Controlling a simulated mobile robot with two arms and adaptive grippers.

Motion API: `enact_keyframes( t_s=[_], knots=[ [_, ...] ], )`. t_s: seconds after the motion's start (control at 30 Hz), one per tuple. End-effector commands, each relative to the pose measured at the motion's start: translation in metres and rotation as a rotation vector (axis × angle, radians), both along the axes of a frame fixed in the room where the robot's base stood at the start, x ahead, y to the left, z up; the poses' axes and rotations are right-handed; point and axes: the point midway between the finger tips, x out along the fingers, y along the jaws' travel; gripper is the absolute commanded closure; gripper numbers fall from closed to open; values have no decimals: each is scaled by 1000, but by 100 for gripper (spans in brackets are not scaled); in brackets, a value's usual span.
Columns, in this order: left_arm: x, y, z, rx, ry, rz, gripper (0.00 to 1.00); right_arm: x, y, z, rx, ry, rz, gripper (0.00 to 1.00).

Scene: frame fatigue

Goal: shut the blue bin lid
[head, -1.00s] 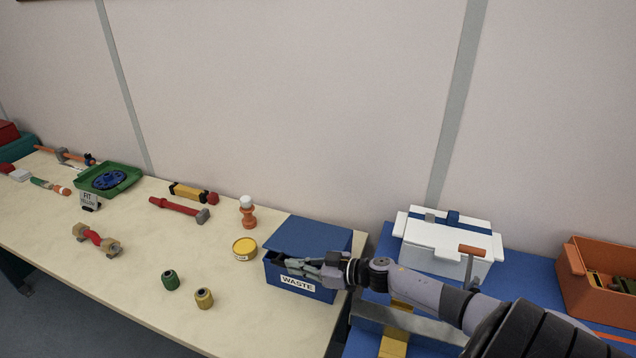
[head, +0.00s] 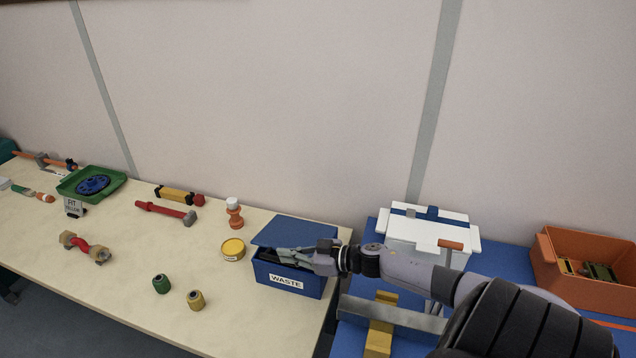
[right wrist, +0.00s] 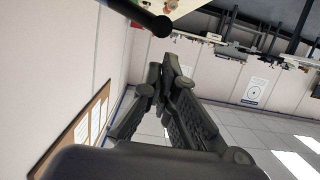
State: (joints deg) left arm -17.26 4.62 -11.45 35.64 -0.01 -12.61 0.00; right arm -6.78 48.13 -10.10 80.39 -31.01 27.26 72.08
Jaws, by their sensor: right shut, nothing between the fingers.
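The blue bin (head: 322,288) stands at the right end of the pale table and has a white WASTE label on its front. Its blue lid (head: 305,233) is hinged at the back and slopes down toward the front. A dark gap shows under the lid's front edge at the left, so it is not flush. My right gripper (head: 279,254) is shut and empty, lying across the bin's front opening at the lid's front edge. I cannot tell whether it touches the lid. Its fingers (right wrist: 165,75) show close together in the right wrist view, without the bin. My left gripper is not in view.
A yellow tin (head: 233,250) stands just left of the bin. Green (head: 161,284) and yellow (head: 195,300) rollers stand nearer the front. A white lidded box (head: 430,232) and an orange crate (head: 590,285) are on the blue surface at right. The wall is close behind.

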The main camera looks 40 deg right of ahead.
Motion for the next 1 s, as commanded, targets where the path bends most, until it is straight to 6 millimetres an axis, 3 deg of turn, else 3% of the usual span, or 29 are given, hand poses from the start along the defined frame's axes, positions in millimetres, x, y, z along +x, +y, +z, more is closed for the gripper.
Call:
enact_keyframes(
  t_s=[0.03, 0.3, 0.67, 0.8, 1.0],
  knots=[
    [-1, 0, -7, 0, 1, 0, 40, -12, -4, -7, -5, 9, 3, 100],
    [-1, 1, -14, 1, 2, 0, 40, -51, -22, 5, 0, 8, 4, 100],
    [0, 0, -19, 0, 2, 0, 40, -75, -35, 14, 3, 4, 5, 100],
    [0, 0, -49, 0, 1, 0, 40, -72, -44, 17, 16, 5, 6, 100],
    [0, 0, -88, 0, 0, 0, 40, -66, -54, 40, 38, 19, 8, 100]
  ],
)
